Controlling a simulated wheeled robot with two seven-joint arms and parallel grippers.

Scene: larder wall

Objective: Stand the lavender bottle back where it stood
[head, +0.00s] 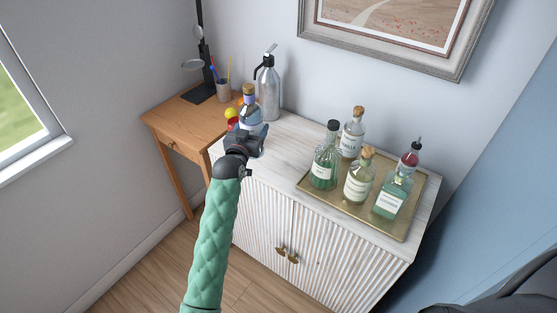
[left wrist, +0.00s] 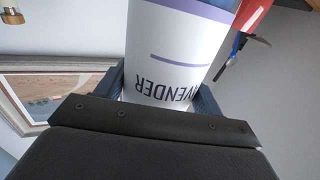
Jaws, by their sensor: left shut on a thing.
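The lavender bottle (head: 250,112), pale blue with a purple band at its neck, is upright at the back left end of the white cabinet. My left gripper (head: 248,134) is shut around its lower part. I cannot tell whether its base touches the cabinet top. In the left wrist view the bottle's white label (left wrist: 165,60) fills the space between the fingers, with part of the word "LAVENDER" upside down. My right gripper is not in view.
A grey siphon bottle (head: 268,92) stands close behind on the right. A gold tray (head: 316,190) with several bottles stands farther right on the cabinet (head: 268,153). The wooden desk (head: 180,113) at left holds a pencil cup (head: 223,91) and a lamp (head: 203,60).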

